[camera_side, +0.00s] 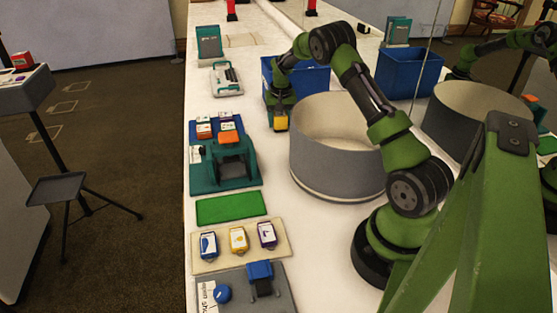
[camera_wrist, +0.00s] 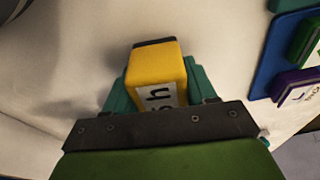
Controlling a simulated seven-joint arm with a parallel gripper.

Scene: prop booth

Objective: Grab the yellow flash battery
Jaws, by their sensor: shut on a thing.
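The yellow flash battery (camera_wrist: 155,65) is a yellow block with a dark end and a white label with black letters, partly hidden by my gripper. My gripper (camera_wrist: 157,90) is shut on it, with a teal finger on each side. In the side view the battery (camera_side: 281,123) shows below my gripper (camera_side: 280,107), in front of the blue bin. A shadow lies beside the battery on the white counter; I cannot tell how far above the counter it is.
The blue bin (camera_side: 313,80) and a large grey round tub (camera_side: 328,175) stand to the right. A teal device (camera_side: 225,165), a green mat (camera_side: 231,208) and a beige tray (camera_side: 270,251) with small coloured blocks line the left. A mirror borders the right.

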